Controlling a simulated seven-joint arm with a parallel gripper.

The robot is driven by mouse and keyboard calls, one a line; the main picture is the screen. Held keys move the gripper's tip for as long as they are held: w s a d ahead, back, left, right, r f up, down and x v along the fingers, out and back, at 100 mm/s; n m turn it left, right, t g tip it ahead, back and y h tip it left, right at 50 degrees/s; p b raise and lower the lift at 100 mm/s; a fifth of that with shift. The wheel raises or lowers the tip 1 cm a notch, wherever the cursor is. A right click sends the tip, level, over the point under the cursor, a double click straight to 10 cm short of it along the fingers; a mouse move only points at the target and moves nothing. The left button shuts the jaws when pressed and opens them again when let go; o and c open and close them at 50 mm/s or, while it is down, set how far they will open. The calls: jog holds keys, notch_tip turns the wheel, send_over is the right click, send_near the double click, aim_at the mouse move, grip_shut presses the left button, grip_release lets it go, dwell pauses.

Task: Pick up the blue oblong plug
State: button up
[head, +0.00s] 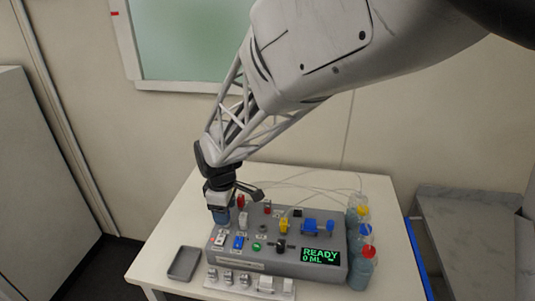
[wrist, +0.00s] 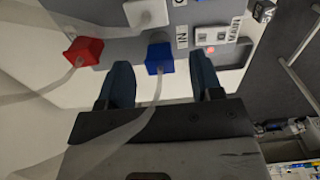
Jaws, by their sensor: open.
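In the wrist view a blue plug (wrist: 159,58) with a pale tube sits at the edge of the grey device (wrist: 112,50). It lies between and just ahead of the open fingers of my gripper (wrist: 164,78), closer to the left one, and nothing is gripped. In the head view my gripper (head: 221,214) hangs low over the device's left end, and this plug cannot be told apart from its blue fingers. Other blue parts on the device are a small block (head: 238,242) at the front and a wider piece (head: 310,227) at the right.
A red plug (wrist: 83,50) and a white plug (wrist: 146,12) are close by. A MAIN switch panel (wrist: 215,36) with a red light lies right of the plug. Bottles (head: 361,268) line the right side; an empty tray (head: 184,263) lies front left.

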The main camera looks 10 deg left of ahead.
jog(key=shift+f, duration=1.1)
jog(key=shift+c, duration=0.4)
jog(key=c, duration=1)
